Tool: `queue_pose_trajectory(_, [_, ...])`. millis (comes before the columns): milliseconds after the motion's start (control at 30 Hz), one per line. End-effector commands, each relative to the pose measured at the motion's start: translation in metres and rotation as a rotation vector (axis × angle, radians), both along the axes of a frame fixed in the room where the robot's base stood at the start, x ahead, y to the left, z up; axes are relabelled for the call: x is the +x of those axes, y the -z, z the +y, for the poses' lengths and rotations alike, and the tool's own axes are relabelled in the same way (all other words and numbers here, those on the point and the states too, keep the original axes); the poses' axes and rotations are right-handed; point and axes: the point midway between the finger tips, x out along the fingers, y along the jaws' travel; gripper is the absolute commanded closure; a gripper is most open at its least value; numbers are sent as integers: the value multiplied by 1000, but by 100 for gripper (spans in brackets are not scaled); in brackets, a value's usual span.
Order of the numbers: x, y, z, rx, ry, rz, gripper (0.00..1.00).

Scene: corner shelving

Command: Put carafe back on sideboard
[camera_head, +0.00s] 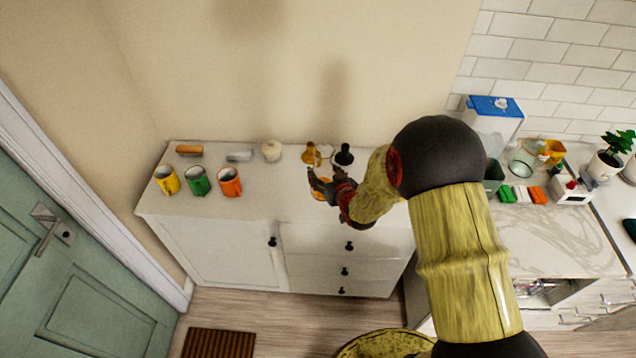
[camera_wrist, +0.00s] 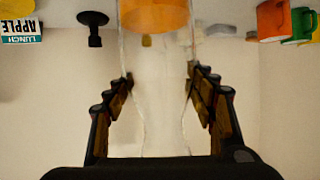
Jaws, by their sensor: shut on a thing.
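The carafe (camera_wrist: 160,95) is clear glass with an orange part (camera_wrist: 155,15) at one end. My gripper (camera_wrist: 162,85) is shut on its glass body, one finger on each side. The wrist view is upside down, so the orange part is its lower end. In the head view my gripper (camera_head: 325,185) is over the right part of the white sideboard (camera_head: 265,208), near its front edge. Only an orange bit of the carafe (camera_head: 320,188) shows there; my fingers hide the rest. I cannot tell whether its base touches the top.
Yellow (camera_head: 167,180), green (camera_head: 199,180) and orange (camera_head: 229,182) mugs stand at left. A kitchen counter (camera_head: 550,235) is at right. Bare top lies between the orange mug and my gripper.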

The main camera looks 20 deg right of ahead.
Motion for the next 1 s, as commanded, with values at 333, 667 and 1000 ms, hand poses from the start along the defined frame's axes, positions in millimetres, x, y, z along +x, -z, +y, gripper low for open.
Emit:
queue_pose_trajectory(333, [28, 33, 10, -1, 0, -4, 100])
queue_pose_trajectory(667, [33, 64, 12, 0, 0, -2, 100])
queue_pose_trajectory(1000, [33, 71, 12, 0, 0, -4, 100])
